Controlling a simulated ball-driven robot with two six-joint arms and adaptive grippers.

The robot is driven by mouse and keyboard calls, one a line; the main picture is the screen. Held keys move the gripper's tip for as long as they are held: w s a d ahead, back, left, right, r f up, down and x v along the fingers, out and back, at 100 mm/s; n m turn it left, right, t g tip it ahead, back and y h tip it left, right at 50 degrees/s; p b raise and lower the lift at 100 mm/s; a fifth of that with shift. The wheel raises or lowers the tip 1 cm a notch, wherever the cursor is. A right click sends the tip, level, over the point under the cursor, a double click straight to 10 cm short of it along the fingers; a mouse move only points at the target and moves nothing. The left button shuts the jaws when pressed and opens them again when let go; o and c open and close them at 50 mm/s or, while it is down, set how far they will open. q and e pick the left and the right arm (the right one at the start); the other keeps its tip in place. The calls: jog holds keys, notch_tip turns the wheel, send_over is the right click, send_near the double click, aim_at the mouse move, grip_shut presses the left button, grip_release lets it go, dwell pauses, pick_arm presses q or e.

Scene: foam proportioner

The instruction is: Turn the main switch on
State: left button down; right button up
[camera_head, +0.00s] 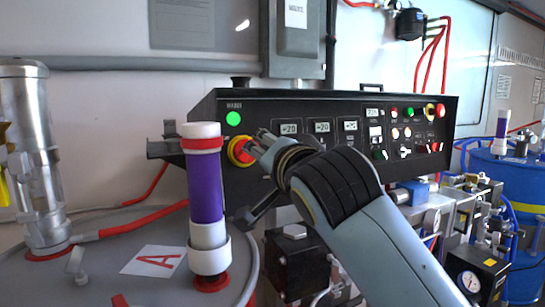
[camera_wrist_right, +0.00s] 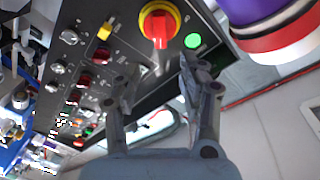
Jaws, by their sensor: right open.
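The main switch (camera_head: 240,151) is a red rotary knob on a yellow ring at the left end of the black control panel (camera_head: 215,185). It also shows at the top of the right wrist view (camera_wrist_right: 160,22), with its red handle pointing down the picture. A round green light (camera_head: 233,118) glows above it and also shows in the wrist view (camera_wrist_right: 192,41). My right gripper (camera_head: 259,143) is at the switch's right side in the head view, partly covering it. In the wrist view its two fingers (camera_wrist_right: 157,75) are spread and empty, and the knob lies just beyond their tips. Contact cannot be told.
A purple and white cylinder (camera_head: 206,195) stands close left of the panel on a grey surface. Several other knobs and buttons (camera_head: 408,132) fill the panel's right half. A metal cylinder (camera_head: 35,150) is at far left, and blue drums (camera_head: 505,175) stand at right.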

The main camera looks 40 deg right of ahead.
jog(key=v, duration=0.3)
jog(key=shift+f, duration=0.1)
dwell(0.4)
